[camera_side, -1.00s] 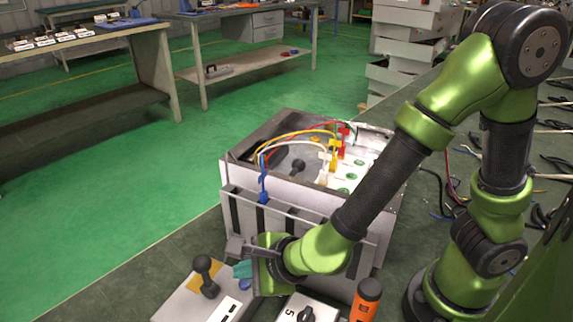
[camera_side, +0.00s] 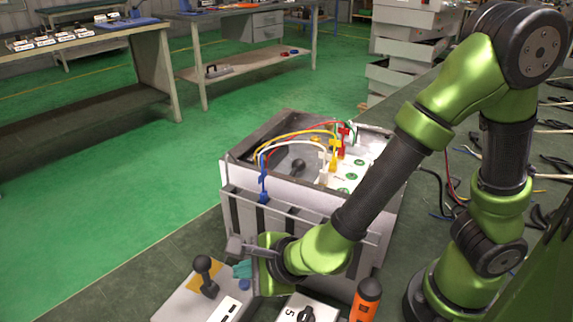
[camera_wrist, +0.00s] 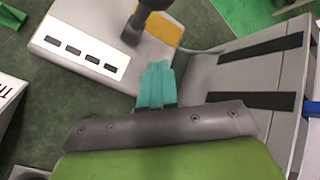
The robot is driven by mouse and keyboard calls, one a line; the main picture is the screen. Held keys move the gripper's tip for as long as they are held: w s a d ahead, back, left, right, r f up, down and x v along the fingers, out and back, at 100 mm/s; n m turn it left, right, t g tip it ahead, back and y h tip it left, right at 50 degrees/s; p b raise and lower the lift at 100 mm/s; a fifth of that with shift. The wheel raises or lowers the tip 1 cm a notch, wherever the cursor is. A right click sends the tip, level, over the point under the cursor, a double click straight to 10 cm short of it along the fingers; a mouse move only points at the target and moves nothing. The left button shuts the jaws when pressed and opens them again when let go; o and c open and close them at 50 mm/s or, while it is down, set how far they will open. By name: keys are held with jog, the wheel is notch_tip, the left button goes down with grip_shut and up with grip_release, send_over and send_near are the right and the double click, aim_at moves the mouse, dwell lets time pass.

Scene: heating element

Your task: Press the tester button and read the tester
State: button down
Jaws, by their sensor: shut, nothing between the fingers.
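The tester (camera_side: 194,300) is a pale grey box at the bottom of the side view, with a black upright handle (camera_side: 205,275), a yellow patch and a white strip with dark marks. A round blue button (camera_side: 244,284) shows on it just below my fingers. The tester also shows in the wrist view (camera_wrist: 95,75), with a row of several dark windows (camera_wrist: 85,52). My gripper (camera_side: 242,269) has teal fingertips, closed together and empty, close above the blue button. The fingers (camera_wrist: 157,85) cover the button in the wrist view. I cannot tell whether they touch it.
A grey open-topped heater box (camera_side: 300,200) with coloured wires and clips stands behind my gripper. Bench surface is free at the left.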

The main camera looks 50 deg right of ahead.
aim_at(248, 285)
jog(key=shift+f, duration=0.1)
jog(key=shift+f, duration=0.35)
jog(key=shift+f, duration=0.45)
dwell(0.6)
jog(key=shift+r, duration=0.9)
jog(key=shift+r, duration=2.5)
